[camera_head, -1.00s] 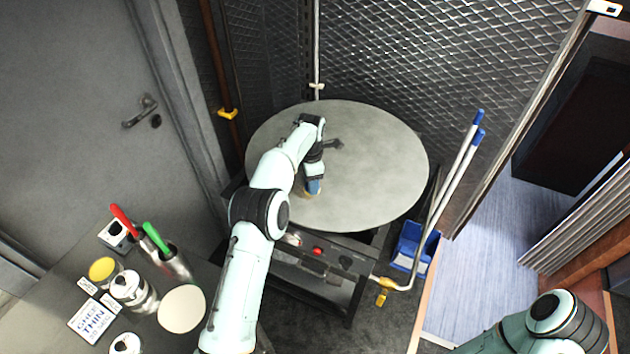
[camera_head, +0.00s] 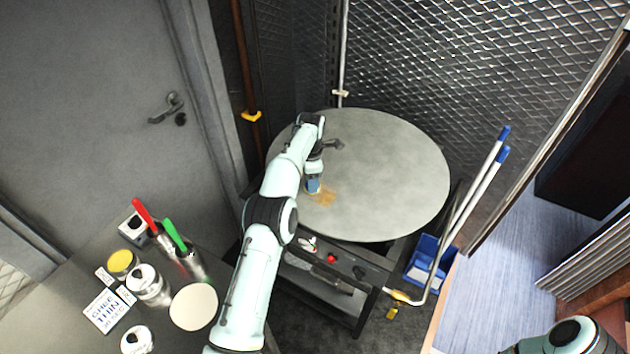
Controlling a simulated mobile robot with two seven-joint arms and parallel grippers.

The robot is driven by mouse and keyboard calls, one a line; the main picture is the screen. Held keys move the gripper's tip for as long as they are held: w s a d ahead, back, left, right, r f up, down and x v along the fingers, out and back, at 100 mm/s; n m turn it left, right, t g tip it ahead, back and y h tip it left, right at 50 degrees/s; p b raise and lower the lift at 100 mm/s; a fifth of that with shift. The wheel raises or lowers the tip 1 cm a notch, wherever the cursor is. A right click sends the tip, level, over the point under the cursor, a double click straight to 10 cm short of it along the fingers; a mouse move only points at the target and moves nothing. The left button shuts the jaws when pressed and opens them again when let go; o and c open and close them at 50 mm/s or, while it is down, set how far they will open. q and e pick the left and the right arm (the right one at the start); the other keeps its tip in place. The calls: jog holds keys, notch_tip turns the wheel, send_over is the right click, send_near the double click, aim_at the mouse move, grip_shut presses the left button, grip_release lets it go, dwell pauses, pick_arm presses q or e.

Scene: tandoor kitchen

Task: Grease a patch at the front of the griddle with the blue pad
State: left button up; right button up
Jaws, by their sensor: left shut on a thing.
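The round grey griddle (camera_head: 395,175) stands on a dark frame with a front panel. My left gripper (camera_head: 313,176) is over its front left part, pointing down and shut on the blue pad (camera_head: 313,186). The pad is low at the griddle surface; I cannot tell whether it touches. A brownish, shiny grease patch (camera_head: 326,197) shows on the griddle just right of the pad. My right gripper is out of the picture; only part of my right arm shows at the lower right.
A side counter at lower left holds a white round disc (camera_head: 194,306), a yellow-topped tin (camera_head: 122,262), metal pots with red and green handles (camera_head: 174,235), and a label card (camera_head: 107,311). Right of the griddle are blue-tipped poles (camera_head: 478,190) and a blue box (camera_head: 428,262).

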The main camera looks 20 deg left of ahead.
pick_arm(q)
jog(key=shift+s+d+f+b, duration=0.1)
jog(key=shift+d+b, duration=0.05)
jog(key=shift+d, duration=0.8)
jog(key=shift+s+d+f+b, duration=0.1)
jog(key=shift+d+b, duration=0.05)
jog(key=shift+d, duration=1.95)
jog(key=shift+s+d+r, duration=0.1)
jog(key=shift+s+d, duration=0.05)
jog(key=shift+d, duration=0.8)
jog(key=shift+s+d+r, duration=0.1)
jog(key=shift+d, duration=0.95)
jog(key=shift+d+r, duration=0.1)
jog(key=shift+d, duration=0.9)
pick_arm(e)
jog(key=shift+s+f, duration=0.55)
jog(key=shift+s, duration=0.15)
pick_arm(q)
jog(key=shift+r, duration=0.1)
